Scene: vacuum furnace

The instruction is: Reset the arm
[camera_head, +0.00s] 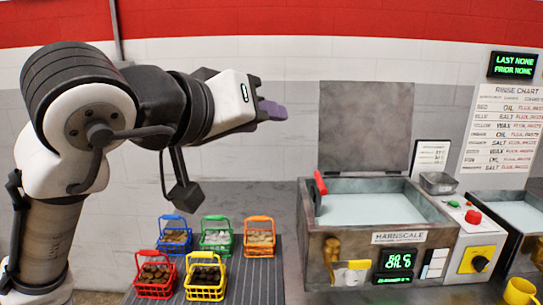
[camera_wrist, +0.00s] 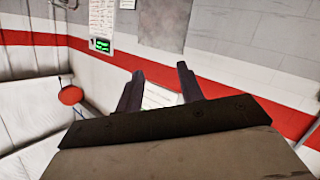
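My arm reaches to the right across the upper left of the head view.
Several coloured baskets (camera_head: 206,278) of parts stand on a ribbed grey mat (camera_head: 268,285). The tank marked Harnscale (camera_head: 428,258) has its lid (camera_head: 366,125) raised. A yellow mug (camera_head: 521,292) is at the lower right. Space around my gripper looks clear.

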